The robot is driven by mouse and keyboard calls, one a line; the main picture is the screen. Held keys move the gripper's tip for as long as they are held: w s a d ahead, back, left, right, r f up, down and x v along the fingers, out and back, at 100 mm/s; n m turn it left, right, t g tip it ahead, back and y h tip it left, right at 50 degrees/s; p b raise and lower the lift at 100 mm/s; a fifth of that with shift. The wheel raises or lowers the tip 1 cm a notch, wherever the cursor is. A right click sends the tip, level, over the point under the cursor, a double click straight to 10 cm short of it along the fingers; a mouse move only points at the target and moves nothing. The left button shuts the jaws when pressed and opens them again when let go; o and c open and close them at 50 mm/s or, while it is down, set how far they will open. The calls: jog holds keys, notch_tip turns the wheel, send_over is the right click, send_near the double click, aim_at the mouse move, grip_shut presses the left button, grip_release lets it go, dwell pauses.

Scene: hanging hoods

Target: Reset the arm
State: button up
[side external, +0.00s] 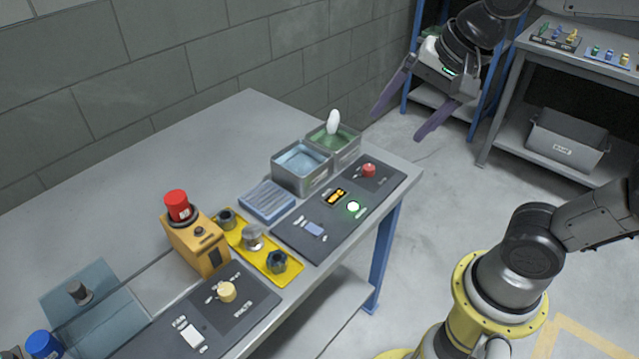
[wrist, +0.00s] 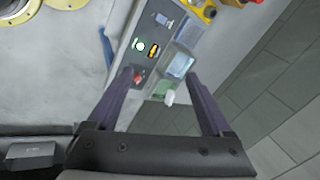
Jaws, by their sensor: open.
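My gripper (side external: 408,112) hangs in the air beyond the far right end of the grey workbench (side external: 130,190) in the side external view. Its two purple-grey fingers are spread wide with nothing between them. In the wrist view my gripper (wrist: 168,95) is open, with the far bench end showing beyond and between its fingers. My arm rises from a yellow round base at the lower right of the side external view.
Two bins, blue-lined (side external: 302,162) and green-lined (side external: 340,139), stand at the bench's far end; a white object (side external: 333,122) sits at the green one. Dark control panels (side external: 310,229), a yellow box (side external: 195,243) and a yellow tray (side external: 285,263) line the front. A side table (side external: 590,67) stands right.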

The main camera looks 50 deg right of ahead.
jog(key=s+d+f+n, duration=0.2)
jog(key=s+f+n, duration=0.3)
jog(key=n, duration=0.8)
jog(key=shift+s, duration=1.55)
